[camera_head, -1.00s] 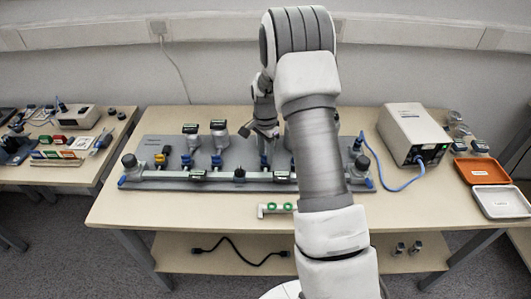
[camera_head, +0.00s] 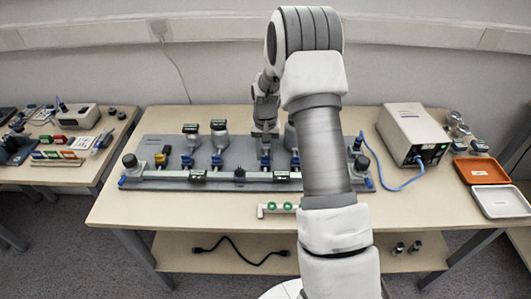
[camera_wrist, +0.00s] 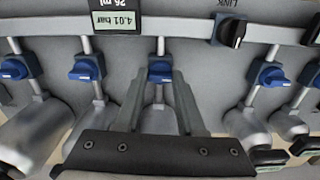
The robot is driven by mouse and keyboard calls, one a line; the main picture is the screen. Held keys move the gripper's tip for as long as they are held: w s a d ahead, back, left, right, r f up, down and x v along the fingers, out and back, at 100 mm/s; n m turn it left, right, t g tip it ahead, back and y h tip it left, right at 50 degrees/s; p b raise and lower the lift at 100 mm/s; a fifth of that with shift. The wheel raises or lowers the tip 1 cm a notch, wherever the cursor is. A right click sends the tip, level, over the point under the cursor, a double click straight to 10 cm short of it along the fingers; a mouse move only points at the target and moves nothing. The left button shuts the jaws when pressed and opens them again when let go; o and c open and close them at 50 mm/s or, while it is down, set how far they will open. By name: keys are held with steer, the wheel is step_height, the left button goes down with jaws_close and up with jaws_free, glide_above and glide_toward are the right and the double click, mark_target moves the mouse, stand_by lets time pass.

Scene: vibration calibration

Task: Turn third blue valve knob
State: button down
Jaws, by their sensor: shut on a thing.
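Several blue valve knobs stand in a row on the grey panel (camera_head: 330,182). The third from the left in the head view (camera_head: 265,161) is under my gripper. In the wrist view this blue knob (camera_wrist: 160,70) sits between the fingertips of my gripper (camera_wrist: 160,77), which is shut on it. Its sides are partly hidden by the fingers. The neighbouring blue knobs (camera_wrist: 87,70) and (camera_wrist: 268,73) stand free on either side, with their handles across their pipes. In the head view, my arm hides the right part of the row.
A display reading 4.01 bar (camera_wrist: 115,20) and a black selector knob (camera_wrist: 232,33) lie along the manifold. Metal cylinders (camera_wrist: 245,128) stand close beside the fingers. A grey box (camera_head: 412,133) with a blue cable is at the right. The table front is mostly clear.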

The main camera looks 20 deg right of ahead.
mark_target(266, 156)
steer(key=shift+n, duration=0.4)
steer(key=c, duration=0.5)
jaws_free()
step_height(266, 156, up, 18)
steer(key=shift+f+p, duration=0.25)
steer(key=shift+p, duration=0.95)
